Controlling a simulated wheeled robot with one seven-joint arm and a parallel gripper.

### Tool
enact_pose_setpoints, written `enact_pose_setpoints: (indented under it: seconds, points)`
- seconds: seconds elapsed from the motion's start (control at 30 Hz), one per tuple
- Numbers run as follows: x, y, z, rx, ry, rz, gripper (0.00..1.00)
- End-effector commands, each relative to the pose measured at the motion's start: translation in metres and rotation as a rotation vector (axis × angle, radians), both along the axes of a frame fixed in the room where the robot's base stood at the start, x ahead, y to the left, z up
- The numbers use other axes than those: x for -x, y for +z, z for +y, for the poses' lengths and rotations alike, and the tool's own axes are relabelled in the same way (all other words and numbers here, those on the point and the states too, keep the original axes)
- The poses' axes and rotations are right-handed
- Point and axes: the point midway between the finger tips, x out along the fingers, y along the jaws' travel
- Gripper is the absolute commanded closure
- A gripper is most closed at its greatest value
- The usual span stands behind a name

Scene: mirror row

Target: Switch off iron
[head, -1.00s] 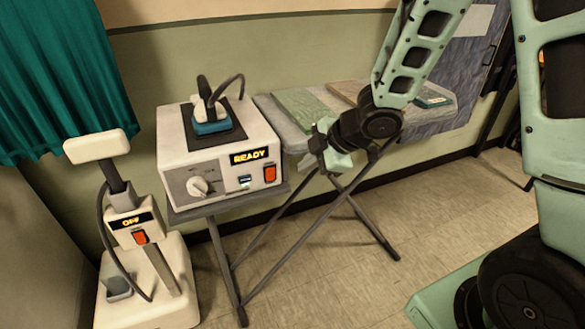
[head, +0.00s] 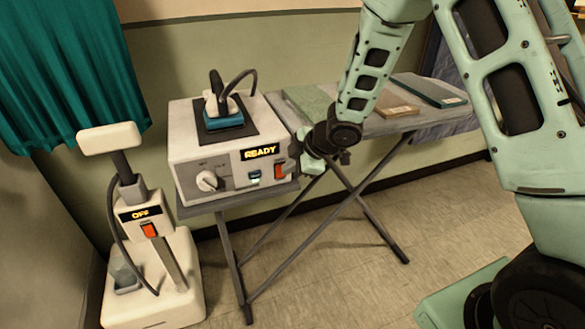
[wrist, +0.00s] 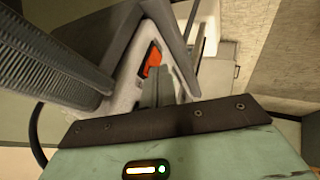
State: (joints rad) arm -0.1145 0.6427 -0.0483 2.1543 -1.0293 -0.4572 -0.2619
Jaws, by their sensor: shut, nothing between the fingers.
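The iron, white with a teal base (head: 224,120), rests on the dark pad on top of a white iron station (head: 190,152). The station's display (head: 260,151) reads READY. Its orange-red rocker switch (head: 280,171) is at the right end of the front panel, with a dial (head: 207,181) at the left. My gripper (head: 299,158) is shut and empty, close beside the panel's right end near that switch. In the wrist view an orange-red switch (wrist: 152,60) shows just beyond my fingers (wrist: 160,88). I cannot tell whether they touch it.
A white steamer (head: 150,290) stands at the left; its display (head: 140,214) reads OFF and it has its own orange switch (head: 149,230). An ironing board (head: 375,127) with folded cloths stands behind my gripper. The floor (head: 330,275) in front is clear.

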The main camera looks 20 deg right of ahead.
Motion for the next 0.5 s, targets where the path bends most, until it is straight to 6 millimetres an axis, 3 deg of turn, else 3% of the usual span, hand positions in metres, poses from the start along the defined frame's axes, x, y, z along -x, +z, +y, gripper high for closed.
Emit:
enact_pose_setpoints:
  seconds: [0.5]
  points:
    - [-0.0055, 0.0014, 0.0002, -0.001, 0.000, 0.000, 1.00]
